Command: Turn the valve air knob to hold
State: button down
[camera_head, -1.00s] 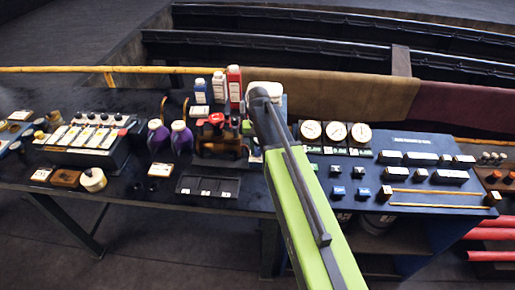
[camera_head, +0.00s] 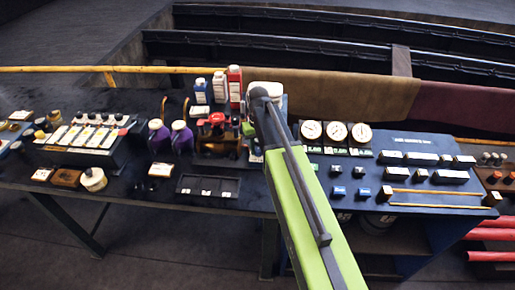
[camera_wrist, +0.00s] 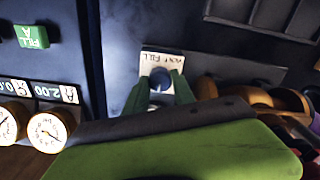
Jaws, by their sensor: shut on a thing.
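The valve air knob (camera_wrist: 160,78) is a small round grey knob on a pale label plate (camera_wrist: 152,60) in the wrist view. I cannot tell from the blurred picture which mark the knob points to. In the head view my green arm covers the knob, and only a green bit of my gripper (camera_head: 248,128) shows beside the arm's end.
Round gauges (camera_head: 337,132) stand right of my arm, also seen at left in the wrist view. Purple bottles (camera_head: 182,137) and a red bottle (camera_head: 234,86) stand left of it. The dark floor in front is clear.

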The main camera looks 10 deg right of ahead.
aim_at(258, 149)
jog(key=c, duration=1.1)
grip_release()
jog(key=shift+o, duration=0.2)
notch_tip(258, 149, up, 18)
jog(key=p, duration=1.7)
jog(key=shift+f, duration=0.25)
jog(key=shift+f, duration=0.1)
